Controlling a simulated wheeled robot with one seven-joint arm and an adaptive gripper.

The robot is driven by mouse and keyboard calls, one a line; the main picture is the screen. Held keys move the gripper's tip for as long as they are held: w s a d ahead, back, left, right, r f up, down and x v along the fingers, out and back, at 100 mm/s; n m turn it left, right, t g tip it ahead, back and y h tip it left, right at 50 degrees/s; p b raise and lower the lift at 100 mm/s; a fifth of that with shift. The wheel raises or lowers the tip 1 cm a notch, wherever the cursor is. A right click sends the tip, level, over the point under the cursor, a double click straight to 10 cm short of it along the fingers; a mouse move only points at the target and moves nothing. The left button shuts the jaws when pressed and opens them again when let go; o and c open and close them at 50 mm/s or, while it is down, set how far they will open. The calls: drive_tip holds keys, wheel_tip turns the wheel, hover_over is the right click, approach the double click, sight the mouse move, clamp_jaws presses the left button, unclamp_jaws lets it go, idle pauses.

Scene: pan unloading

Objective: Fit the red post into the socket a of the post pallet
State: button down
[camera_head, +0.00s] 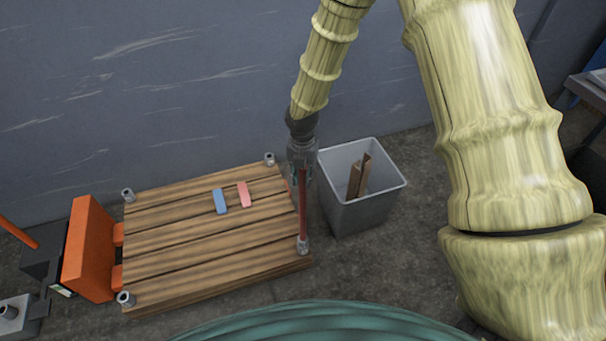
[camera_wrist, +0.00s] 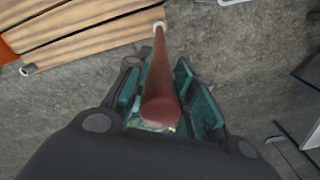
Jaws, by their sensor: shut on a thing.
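The red post (camera_head: 303,212) hangs upright below my gripper (camera_head: 302,172), which is shut on its upper part. In the wrist view the post (camera_wrist: 158,75) runs from between the fingers to a pale ring. The wooden post pallet (camera_head: 190,255) has a grey socket at each corner. The post's lower end meets the near right socket (camera_head: 303,246) in the head view; I cannot tell whether it is inside or just above it. The other sockets, far right (camera_head: 269,159), far left (camera_head: 127,195) and near left (camera_head: 125,299), look empty. No letters are legible.
A blue block (camera_head: 220,201) and a pink block (camera_head: 244,194) lie on the pallet. A grey bin (camera_head: 365,205) holding brown pieces stands close to its right. An orange machine (camera_head: 90,250) adjoins its left end. A wall rises behind.

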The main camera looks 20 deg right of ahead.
sight(303, 184)
drive_tip(key=shift+f+b, duration=0.4)
drive_tip(key=shift+f, duration=1.7)
idle(2.1)
drive_tip(key=c, duration=1.1)
unclamp_jaws()
drive_tip(key=shift+r, duration=0.1)
wheel_tip(303, 184, up, 12)
drive_tip(key=shift+f, duration=0.1)
